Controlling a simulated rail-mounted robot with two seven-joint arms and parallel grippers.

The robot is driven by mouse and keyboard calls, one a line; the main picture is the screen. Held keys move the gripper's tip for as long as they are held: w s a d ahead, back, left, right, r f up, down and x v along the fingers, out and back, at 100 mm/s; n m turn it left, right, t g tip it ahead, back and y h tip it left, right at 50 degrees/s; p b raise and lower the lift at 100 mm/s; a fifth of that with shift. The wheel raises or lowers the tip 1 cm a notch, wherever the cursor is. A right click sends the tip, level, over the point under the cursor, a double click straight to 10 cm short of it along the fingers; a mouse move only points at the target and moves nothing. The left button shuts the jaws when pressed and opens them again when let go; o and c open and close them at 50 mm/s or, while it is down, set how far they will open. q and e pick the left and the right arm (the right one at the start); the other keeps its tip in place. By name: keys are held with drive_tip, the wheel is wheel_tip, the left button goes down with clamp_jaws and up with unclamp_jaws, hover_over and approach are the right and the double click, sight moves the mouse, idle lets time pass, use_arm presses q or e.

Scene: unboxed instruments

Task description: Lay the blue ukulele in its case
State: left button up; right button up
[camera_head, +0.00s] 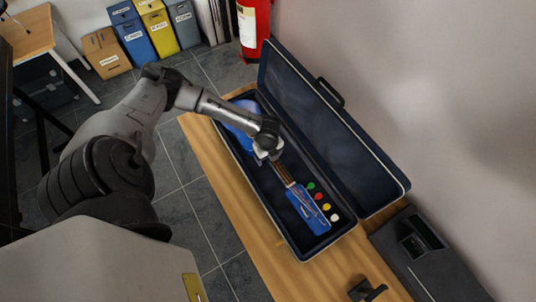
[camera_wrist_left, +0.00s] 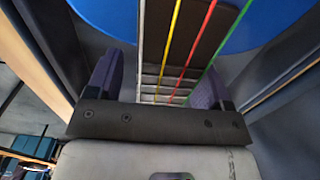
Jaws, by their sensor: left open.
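The blue ukulele (camera_head: 308,212) lies lengthwise inside the open case (camera_head: 333,241), its body towards the far end and its headstock with coloured tuning pegs towards the near end. My left gripper (camera_head: 267,154) is over the neck where it meets the body. In the left wrist view, the open fingers (camera_wrist_left: 158,85) stand on either side of the ukulele's neck (camera_wrist_left: 168,82), with gaps beside it. The blue body shows beyond them. My arm hides part of the body in the head view. My right gripper is in neither view.
The case's lid (camera_head: 330,130) stands open on the wall side. A dark box (camera_head: 425,262) and a small dark object (camera_head: 367,291) are at the near end of the wooden table (camera_head: 215,165). A red extinguisher (camera_head: 254,28) stands behind the case.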

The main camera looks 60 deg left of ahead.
use_arm(q)
wheel_tip(320, 180, up, 14)
drive_tip(key=p, duration=0.2)
idle(0.6)
drive_tip(key=shift+f, duration=0.1)
idle(0.3)
